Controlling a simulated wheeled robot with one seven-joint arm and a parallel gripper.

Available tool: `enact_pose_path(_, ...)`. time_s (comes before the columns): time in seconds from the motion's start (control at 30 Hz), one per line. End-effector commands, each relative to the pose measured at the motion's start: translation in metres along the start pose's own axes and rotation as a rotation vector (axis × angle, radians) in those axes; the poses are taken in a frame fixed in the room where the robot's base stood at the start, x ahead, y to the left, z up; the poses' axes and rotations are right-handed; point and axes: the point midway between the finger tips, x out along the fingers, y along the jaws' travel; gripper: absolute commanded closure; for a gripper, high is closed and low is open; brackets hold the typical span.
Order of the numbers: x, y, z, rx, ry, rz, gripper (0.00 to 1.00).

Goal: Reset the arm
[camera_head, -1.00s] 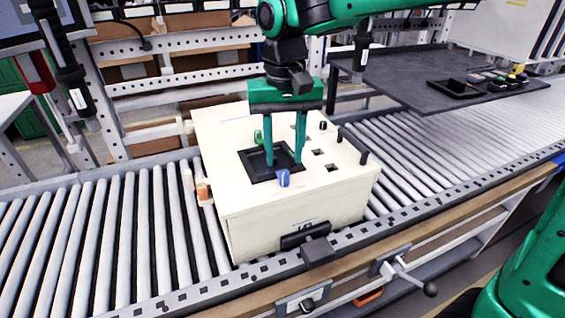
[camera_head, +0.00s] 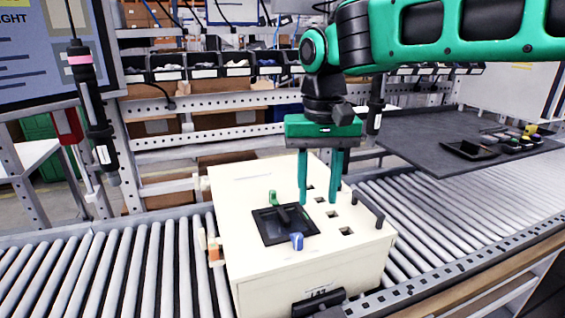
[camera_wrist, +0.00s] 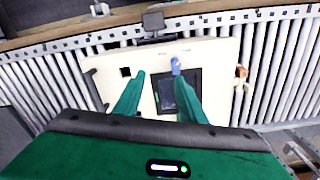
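My gripper (camera_head: 320,200) points down above the cream box (camera_head: 325,265), which stands on the roller conveyor. Its two green fingers are apart with nothing between them. In the head view the fingers appear over the box top, to the right of the black recess (camera_head: 267,231). In the wrist view the fingers (camera_wrist: 158,98) also show apart over the box top, with the recess (camera_wrist: 166,102) partly behind one finger. A blue piece (camera_head: 297,240) and a green piece (camera_head: 273,198) stand at the recess edges.
A black tray table (camera_head: 410,135) with small parts stands at the right back. Screwdrivers hang at the left (camera_head: 98,125) and behind my gripper (camera_head: 375,108). Black posts (camera_head: 368,208) rise from the box's right side. The conveyor rollers (camera_head: 120,265) at the left are clear.

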Motion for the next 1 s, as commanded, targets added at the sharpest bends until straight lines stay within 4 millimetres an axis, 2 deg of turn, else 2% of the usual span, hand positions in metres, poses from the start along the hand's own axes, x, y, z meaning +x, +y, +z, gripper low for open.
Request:
enact_pose_path(0.03,0.005,0.027,0.001,0.041,0.003,0.005,0.63)
enact_pose_path(0.13,0.019,0.087,0.010,0.122,0.007,0.014,0.63)
enact_pose_path(0.2,0.032,0.130,0.023,0.183,0.006,0.020,0.63)
enact_pose_path(0.27,0.043,0.165,0.038,0.234,0.005,0.022,0.63)
enact_pose_path(0.3,0.051,0.187,0.050,0.269,0.005,0.023,0.63)
enact_pose_path(0.4,0.072,0.236,0.086,0.353,0.001,0.020,0.63)
enact_pose_path(0.5,0.095,0.273,0.127,0.430,-0.003,0.013,0.63)
enact_pose_path(0.6,0.115,0.295,0.163,0.489,-0.007,0.002,0.63)
enact_pose_path(0.73,0.133,0.306,0.195,0.535,-0.011,-0.008,0.63)
enact_pose_path(0.83,0.140,0.309,0.205,0.547,-0.011,-0.013,0.63)
enact_pose_path(1.0,0.140,0.309,0.206,0.549,-0.011,-0.013,0.63)
